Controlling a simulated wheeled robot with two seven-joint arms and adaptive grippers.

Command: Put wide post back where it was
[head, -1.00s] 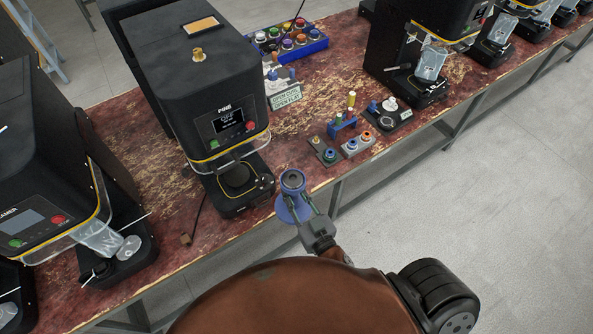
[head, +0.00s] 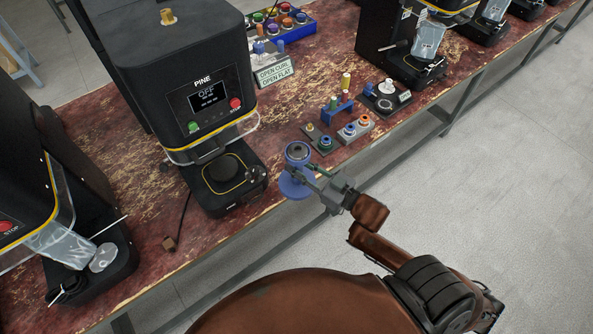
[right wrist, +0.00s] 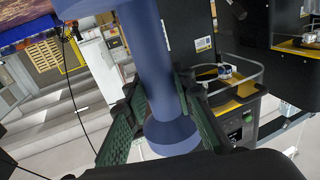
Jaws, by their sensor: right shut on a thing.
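The wide post (head: 296,183) is a blue spool shape with a broad round flange at each end and a dark round centre on top. My right gripper (head: 314,177) is shut on its narrower shaft. It holds the post in front of the table edge, near the PINE machine's base. In the right wrist view the blue shaft (right wrist: 156,65) stands between the green-padded fingers (right wrist: 150,110), slightly tilted, with a flange low in the picture. My left gripper is out of view.
The PINE seamer (head: 195,95) stands left of the post, its screen reading OFF. Right of it on the worn red table (head: 300,105) are a small dark tray (head: 312,142), a grey tray with rings (head: 356,131) and a blue stand (head: 336,108). An OPEN CURL / OPEN FLAT sign (head: 274,73) stands behind.

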